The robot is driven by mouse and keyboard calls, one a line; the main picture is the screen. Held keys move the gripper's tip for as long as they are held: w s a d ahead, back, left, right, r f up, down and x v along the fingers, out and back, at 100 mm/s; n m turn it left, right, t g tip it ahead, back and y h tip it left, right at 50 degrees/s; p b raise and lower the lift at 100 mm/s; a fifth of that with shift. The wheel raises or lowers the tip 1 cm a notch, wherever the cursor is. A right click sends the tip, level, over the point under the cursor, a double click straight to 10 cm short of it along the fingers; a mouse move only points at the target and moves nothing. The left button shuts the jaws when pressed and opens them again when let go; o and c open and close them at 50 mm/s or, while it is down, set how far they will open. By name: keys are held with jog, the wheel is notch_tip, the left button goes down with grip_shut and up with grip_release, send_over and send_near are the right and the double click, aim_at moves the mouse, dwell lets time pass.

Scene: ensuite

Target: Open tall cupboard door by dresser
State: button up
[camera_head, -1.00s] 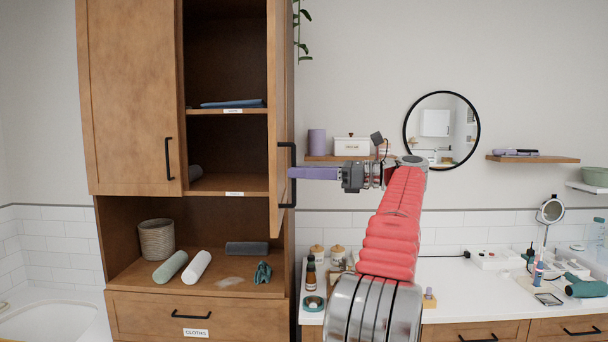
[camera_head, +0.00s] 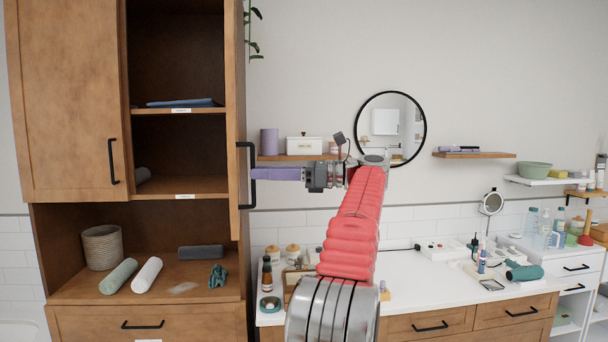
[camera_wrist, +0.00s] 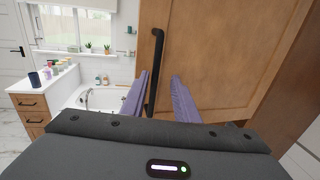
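The tall brown wooden cupboard (camera_head: 70,100) stands at the left in the head view. Its left door is shut. Its right door (camera_head: 236,110) stands swung out and shows nearly edge-on, with the shelves behind it exposed. A black bar handle (camera_head: 240,205) is on that door. My gripper (camera_head: 254,174) is at this handle, its purple fingers reaching it from the right. In the wrist view, the purple fingers (camera_wrist: 161,80) are apart, with the handle (camera_wrist: 156,60) between them in the picture and the door face (camera_wrist: 225,50) behind. I cannot tell whether either finger touches the bar.
A white counter (camera_head: 410,280) with bottles and small items runs along the wall to the right of the cupboard. Wall shelves (camera_head: 475,155) and a round mirror (camera_head: 423,130) are above it. The wrist view shows a bathtub (camera_wrist: 100,98) and a small drawer unit (camera_wrist: 35,105).

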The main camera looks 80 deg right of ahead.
jog(key=s+d, duration=0.1)
jog(key=s, duration=0.9)
jog(key=shift+s+d, duration=0.2)
jog(key=shift+s, duration=0.05)
dwell(0.3)
jog(key=shift+s, duration=0.15)
dwell(0.3)
